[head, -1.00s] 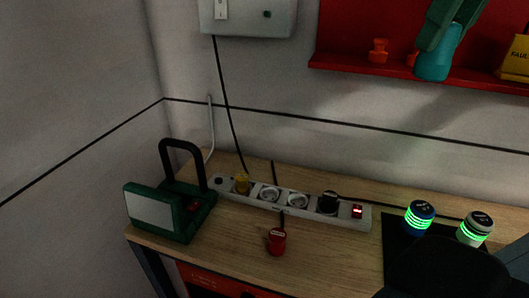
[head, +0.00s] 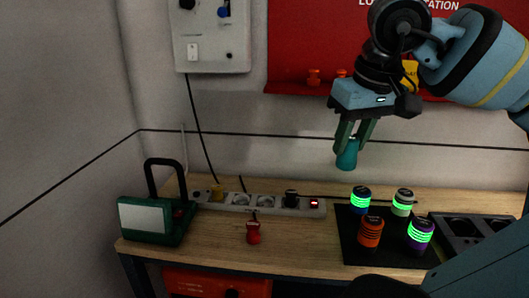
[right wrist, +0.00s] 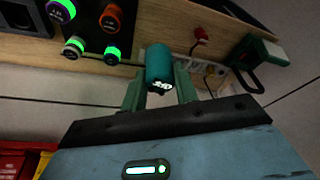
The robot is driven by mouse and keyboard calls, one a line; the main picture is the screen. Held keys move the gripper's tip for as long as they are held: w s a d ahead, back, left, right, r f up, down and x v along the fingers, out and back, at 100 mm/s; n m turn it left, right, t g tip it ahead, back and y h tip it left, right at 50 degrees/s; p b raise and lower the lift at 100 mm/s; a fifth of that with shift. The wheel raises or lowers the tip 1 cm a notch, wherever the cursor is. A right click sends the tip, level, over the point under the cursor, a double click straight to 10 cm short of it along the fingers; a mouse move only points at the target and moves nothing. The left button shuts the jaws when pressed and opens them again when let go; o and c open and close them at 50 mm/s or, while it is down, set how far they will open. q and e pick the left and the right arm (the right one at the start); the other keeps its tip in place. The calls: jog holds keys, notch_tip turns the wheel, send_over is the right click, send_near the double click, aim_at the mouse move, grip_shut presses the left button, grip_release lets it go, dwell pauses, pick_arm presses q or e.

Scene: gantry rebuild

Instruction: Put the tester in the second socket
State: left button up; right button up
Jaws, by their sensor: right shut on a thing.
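My right gripper (head: 351,140) is shut on a teal cylinder, apparently the tester (head: 346,158). It holds it upright in the air, above the bench and right of the power strip. The tester also shows between the fingers in the right wrist view (right wrist: 159,64). The white power strip (head: 322,208) lies along the back of the bench. From the left it carries a yellow plug (head: 217,192), two empty-looking sockets (head: 241,199) and (head: 266,201), a black plug (head: 291,198) and a lit red switch (head: 314,203). My left gripper is not in view.
A red object (head: 253,233) stands in front of the strip. A green lamp (head: 155,219) stands at the left. Several glowing cylinders, one blue (head: 360,200), stand on a black mat (head: 350,247). A red shelf (head: 290,89) and grey wall box (head: 211,40) are behind.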

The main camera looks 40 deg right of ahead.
jog(key=w+a+f, duration=0.2)
jog(key=w+f, duration=0.1)
jog(key=f, duration=0.6)
jog(key=w+a+f, duration=0.2)
jog(key=f, duration=0.8)
jog(key=a+f+n, duration=0.2)
jog(key=a+f, duration=0.3)
jog(key=a, duration=0.4)
jog(key=w+a+f+n+y, duration=0.1)
jog(key=a+f, duration=0.3)
jog(key=a, duration=0.5)
jog(key=shift+w+a+f+n, duration=0.25)
jog(key=shift+f+n, duration=0.15)
jog(key=shift+n, duration=0.3)
